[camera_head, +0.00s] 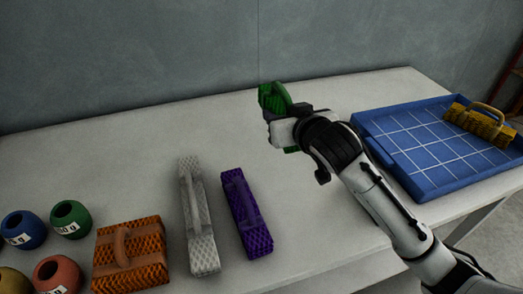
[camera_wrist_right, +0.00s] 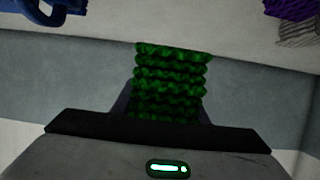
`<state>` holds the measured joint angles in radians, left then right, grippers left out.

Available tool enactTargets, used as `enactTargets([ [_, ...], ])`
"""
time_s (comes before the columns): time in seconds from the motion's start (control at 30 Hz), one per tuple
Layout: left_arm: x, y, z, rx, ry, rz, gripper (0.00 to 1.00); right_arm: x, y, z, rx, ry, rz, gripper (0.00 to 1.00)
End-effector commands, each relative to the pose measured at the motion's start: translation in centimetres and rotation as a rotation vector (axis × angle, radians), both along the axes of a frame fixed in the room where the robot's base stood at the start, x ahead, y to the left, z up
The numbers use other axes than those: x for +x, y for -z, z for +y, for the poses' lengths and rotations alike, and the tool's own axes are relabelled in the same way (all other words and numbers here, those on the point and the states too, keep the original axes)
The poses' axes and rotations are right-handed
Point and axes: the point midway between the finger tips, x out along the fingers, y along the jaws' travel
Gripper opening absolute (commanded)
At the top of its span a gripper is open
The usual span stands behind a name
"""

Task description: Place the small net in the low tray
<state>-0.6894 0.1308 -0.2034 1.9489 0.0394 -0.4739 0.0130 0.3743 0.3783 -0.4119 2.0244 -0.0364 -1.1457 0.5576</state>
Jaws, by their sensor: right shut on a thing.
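My right gripper (camera_head: 278,112) is shut on a green net (camera_head: 270,97) with a handle, held up over the middle of the table, left of the tray. Part of the green net is hidden behind the gripper; its ridged body also fills the middle of the right wrist view (camera_wrist_right: 170,80). The low blue tray (camera_head: 405,168) with a white grid lies at the right of the table. A yellow net (camera_head: 475,124) with a handle lies at its far right side. My left gripper is not in view.
A purple net (camera_head: 246,215), a grey net (camera_head: 197,220) and an orange net (camera_head: 130,258) lie on the table (camera_head: 130,160) at the left and front. Several small round pots, including a green one (camera_head: 71,219), stand at the far left. The tray's left and middle are clear.

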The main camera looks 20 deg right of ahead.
Motion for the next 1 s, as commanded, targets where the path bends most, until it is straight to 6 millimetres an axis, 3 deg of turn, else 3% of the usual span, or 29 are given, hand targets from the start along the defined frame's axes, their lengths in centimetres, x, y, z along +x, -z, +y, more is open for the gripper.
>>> enactTargets([
  [0.13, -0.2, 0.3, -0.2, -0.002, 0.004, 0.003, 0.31, 1.2, 3.0, 0.0, -0.003, -0.009, 0.001, 0.11],
  [0.4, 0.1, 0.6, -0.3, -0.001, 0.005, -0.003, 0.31, 1.2, 7.9, 0.1, -0.004, -0.012, -0.001, 0.11],
  [0.57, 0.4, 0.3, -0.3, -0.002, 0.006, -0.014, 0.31, 1.2, 8.9, 0.1, -0.003, -0.012, -0.003, 0.11],
  [0.8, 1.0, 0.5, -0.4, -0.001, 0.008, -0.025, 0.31, 1.2, 12.1, 0.1, -0.004, -0.011, -0.001, 0.11],
  [1.0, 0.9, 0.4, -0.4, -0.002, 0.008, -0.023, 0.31, 1.2, 12.3, 0.1, -0.003, -0.012, -0.004, 0.11],
])
